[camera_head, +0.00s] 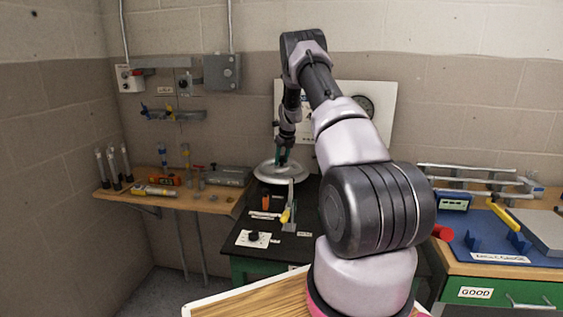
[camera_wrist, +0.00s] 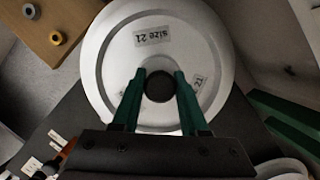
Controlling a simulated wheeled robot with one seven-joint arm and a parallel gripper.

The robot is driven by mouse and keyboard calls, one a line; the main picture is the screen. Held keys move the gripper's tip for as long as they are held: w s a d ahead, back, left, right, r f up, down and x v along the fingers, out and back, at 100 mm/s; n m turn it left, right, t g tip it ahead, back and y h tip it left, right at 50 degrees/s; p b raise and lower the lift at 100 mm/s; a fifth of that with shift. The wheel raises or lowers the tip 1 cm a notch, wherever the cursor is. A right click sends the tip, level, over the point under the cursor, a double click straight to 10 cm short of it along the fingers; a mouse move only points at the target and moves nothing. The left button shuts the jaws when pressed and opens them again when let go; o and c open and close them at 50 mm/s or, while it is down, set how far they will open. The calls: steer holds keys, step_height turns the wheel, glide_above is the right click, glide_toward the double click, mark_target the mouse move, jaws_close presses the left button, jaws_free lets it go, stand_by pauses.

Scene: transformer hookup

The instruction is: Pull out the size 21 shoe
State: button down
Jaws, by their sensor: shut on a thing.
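The size 21 shoe is a round white disc (camera_wrist: 205,52) with "size 21" labels and a dark round knob (camera_wrist: 159,86) at its centre. In the head view the disc (camera_head: 266,174) is at the back of the black-topped bench. My gripper (camera_wrist: 163,76) has green fingers, one on each side of the knob, and is shut on it. In the head view my gripper (camera_head: 283,157) points down over the middle of the disc. I cannot tell whether the disc rests on something or is raised, as its underside is hidden.
A wooden shelf (camera_head: 215,206) with tools and tubes is at the left. A yellow-handled lever (camera_head: 286,213) stands on the black bench (camera_head: 314,218) in front of the disc. A workbench with a blue mat (camera_head: 478,232) is at the right. My arm hides part of the middle.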

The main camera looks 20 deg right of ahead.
steer(key=shift+r, duration=0.85)
steer(key=shift+r, duration=2.5)
